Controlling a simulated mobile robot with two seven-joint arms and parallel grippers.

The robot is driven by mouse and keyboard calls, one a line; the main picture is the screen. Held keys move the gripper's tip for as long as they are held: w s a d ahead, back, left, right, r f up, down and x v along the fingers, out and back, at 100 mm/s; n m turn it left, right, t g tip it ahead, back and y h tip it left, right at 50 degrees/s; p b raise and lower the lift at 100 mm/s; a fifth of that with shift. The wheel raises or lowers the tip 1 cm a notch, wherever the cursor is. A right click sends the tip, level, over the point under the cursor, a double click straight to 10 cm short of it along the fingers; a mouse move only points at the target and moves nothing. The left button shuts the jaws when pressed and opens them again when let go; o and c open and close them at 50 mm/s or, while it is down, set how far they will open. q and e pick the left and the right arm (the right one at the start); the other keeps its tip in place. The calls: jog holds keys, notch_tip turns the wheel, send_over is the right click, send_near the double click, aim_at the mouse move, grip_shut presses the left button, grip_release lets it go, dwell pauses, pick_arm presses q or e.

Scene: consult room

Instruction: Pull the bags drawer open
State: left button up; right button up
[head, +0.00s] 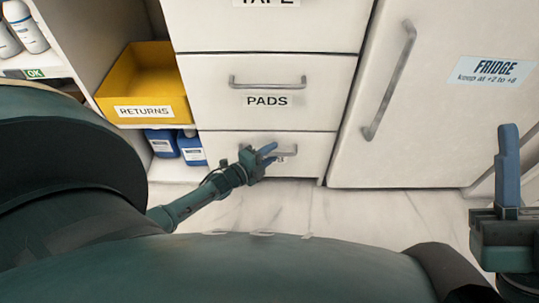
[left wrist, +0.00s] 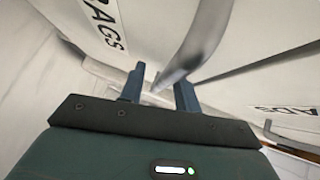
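The bags drawer (head: 225,141) is the bottom white drawer, below the one marked PADS, and looks shut in the head view. Its label (left wrist: 105,22) shows in the left wrist view; my gripper hides it in the head view. Its grey handle (head: 291,151) shows past my left gripper (head: 268,153). In the left wrist view the gripper's two blue fingers (left wrist: 159,92) stand apart, and the handle (left wrist: 198,42) reaches down between their tips. I cannot tell whether they touch it. My right gripper (head: 508,165) is at the right edge, with one blue finger visible.
The PADS drawer (head: 210,100) is above, with its own handle (head: 268,84). A fridge door (head: 430,120) stands to the right. A yellow returns bin (head: 145,88) and blue bottles (head: 191,149) are on shelves to the left. Bare marble floor (head: 340,210) lies in front.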

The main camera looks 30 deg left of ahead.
pick_arm(q)
jog(key=shift+c, duration=0.2)
grip_shut()
jog(key=shift+s, duration=0.15)
dwell(0.3)
